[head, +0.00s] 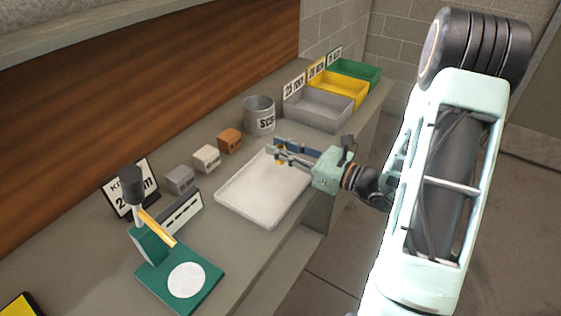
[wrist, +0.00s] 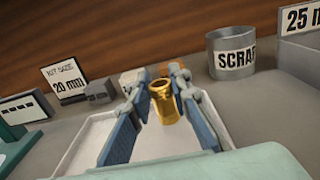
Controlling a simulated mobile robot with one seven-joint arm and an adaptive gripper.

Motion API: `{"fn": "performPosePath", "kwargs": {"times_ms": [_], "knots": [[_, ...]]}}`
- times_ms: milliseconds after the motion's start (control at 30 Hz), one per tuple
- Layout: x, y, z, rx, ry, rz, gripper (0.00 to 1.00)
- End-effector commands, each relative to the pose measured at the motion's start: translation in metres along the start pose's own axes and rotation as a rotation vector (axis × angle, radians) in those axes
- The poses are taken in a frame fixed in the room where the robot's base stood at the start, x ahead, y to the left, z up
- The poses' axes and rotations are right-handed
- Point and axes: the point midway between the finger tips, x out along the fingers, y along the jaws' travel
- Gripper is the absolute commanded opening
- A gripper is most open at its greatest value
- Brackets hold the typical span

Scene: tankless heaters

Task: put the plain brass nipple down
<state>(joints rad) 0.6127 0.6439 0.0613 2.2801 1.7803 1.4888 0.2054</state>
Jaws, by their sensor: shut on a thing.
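The plain brass nipple (wrist: 164,102) stands roughly upright between the fingers of my gripper (wrist: 160,95) in the wrist view. My gripper is shut on it. In the head view my gripper (head: 285,155) reaches in from the right over the far end of the white tray (head: 240,212), and only a small bit of brass shows between the fingers. The tray's visible floor looks empty. I cannot tell whether the nipple touches the tray.
A grey SCRAP can (head: 259,116) stands behind the tray. Grey (head: 318,108), yellow (head: 340,88) and green (head: 358,72) bins line the bench's far end. Three small blocks (head: 206,158) sit left of the tray. A green stand (head: 180,280) and a kit size sign (head: 118,190) are nearer.

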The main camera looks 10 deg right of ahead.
Motion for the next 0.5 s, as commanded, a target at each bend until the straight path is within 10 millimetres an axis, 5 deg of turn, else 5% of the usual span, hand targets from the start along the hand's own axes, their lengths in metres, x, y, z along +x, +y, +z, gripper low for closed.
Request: {"fn": "performPosePath", "kwargs": {"times_ms": [233, 500], "knots": [[0.001, -0.003, -0.034, 0.001, 0.000, 0.000, 0.00], [0.001, -0.003, -0.034, 0.000, 0.000, 0.000, 0.00]]}}
